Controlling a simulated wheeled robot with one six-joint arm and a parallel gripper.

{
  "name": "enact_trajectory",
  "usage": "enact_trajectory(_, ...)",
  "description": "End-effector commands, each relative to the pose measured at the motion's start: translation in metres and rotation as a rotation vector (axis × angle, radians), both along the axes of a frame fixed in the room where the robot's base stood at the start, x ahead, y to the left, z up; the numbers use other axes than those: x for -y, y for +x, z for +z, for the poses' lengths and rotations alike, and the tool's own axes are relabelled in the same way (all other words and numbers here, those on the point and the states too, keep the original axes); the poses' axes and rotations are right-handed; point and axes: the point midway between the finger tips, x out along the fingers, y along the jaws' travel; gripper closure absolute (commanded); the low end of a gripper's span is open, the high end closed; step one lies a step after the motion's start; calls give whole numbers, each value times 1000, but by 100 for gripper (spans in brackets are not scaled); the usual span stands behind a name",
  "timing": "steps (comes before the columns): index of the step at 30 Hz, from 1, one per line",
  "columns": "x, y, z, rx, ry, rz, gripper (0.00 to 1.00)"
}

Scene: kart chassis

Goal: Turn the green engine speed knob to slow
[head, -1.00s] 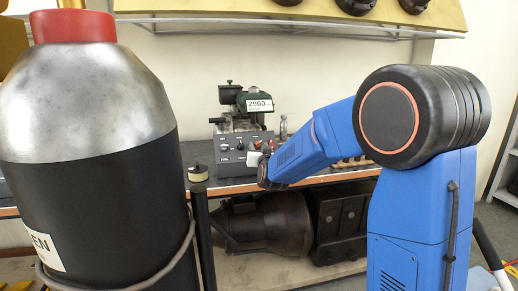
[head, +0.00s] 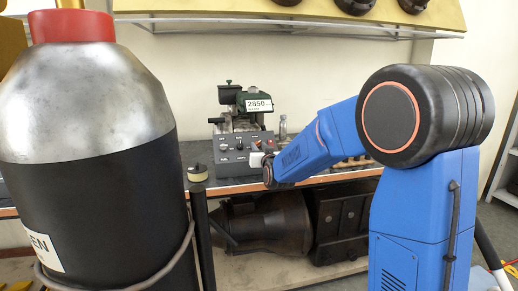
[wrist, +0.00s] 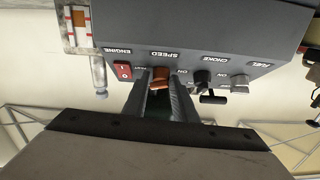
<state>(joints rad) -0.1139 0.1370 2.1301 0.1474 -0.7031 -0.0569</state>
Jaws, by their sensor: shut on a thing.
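The grey control box (head: 232,158) stands on the bench in the head view, its front toward me. In the wrist view the box (wrist: 215,38) appears upside down, with the labels ENGINE, SPEED, CHOKE and FUEL. My gripper (wrist: 160,88) is shut on the speed knob (wrist: 160,74) below the SPEED label. The part of the knob that shows is orange-brown, with dark green between the fingers; the fingers hide most of it. In the head view my gripper (head: 266,163) is at the right side of the box front, and the knob is hidden there.
A red engine switch (wrist: 123,70) and a black choke knob (wrist: 203,79) sit close on either side of my fingers. A display (head: 258,105) above the box reads 2850. A large bottle (head: 90,150) with a red cap fills the left foreground.

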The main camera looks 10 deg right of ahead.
Motion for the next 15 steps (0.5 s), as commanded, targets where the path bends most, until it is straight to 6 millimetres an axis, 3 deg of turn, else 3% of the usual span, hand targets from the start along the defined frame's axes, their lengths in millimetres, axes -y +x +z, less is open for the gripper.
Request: enact_trajectory(15, 8, 1, 1, -1, -243, 241, 97)
